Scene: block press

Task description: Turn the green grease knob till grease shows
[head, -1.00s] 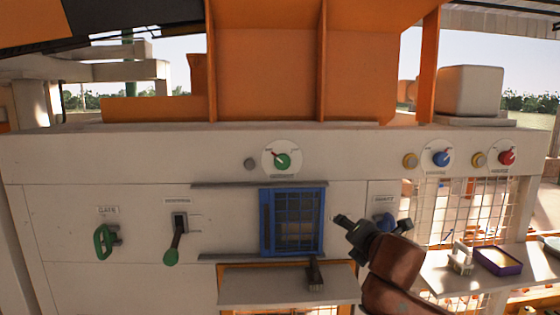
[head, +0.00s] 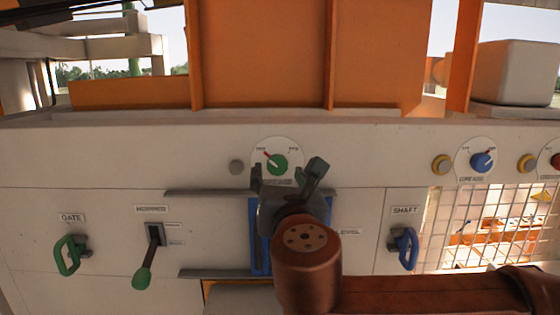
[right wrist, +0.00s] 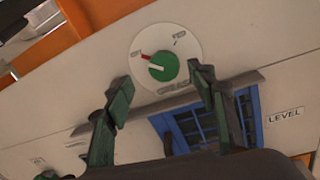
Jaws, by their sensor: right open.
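The green grease knob (head: 277,165) sits on a round white dial on the pale panel, with a red mark by its upper left. It also shows in the right wrist view (right wrist: 163,66), ahead of the fingertips, with its white pointer line towards the left. My right gripper (head: 289,172) is in front of the panel just below the knob. In the right wrist view my right gripper (right wrist: 160,78) is open and empty, its two fingers apart on either side below the dial. I cannot tell how far the fingertips are from the panel. My left gripper is not in view.
A blue barred window (right wrist: 195,125) lies under the knob, mostly behind my right gripper. A grey button (head: 236,167) is left of the dial. Green gate (head: 68,256) and blue shaft (head: 406,249) handles and a green-tipped lever (head: 148,262) stick out. A ledge (head: 210,195) runs below the knob.

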